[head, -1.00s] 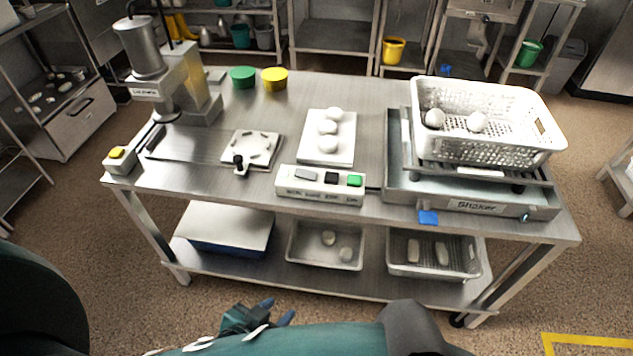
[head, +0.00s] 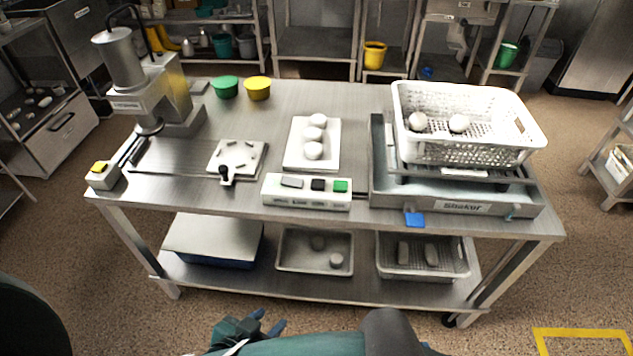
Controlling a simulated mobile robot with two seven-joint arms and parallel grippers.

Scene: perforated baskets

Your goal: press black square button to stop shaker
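A white control box (head: 306,197) lies near the front edge of the steel table. On its top are a grey button (head: 292,182), a black square button (head: 318,184) and a green button (head: 340,185). The shaker (head: 450,197) stands at the right of the table with a white perforated basket (head: 465,120) on it, holding white round pieces. My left gripper (head: 267,323) is low at the bottom of the head view, in front of the table and well below the control box. Its blue fingers are apart, with nothing seen between them. My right gripper is not in view.
A white board with round pieces (head: 301,158) lies behind the control box. A plate with a black knob (head: 235,158) and a press machine (head: 160,95) stand to the left. The steel table's front edge (head: 230,211) lies between my gripper and the box.

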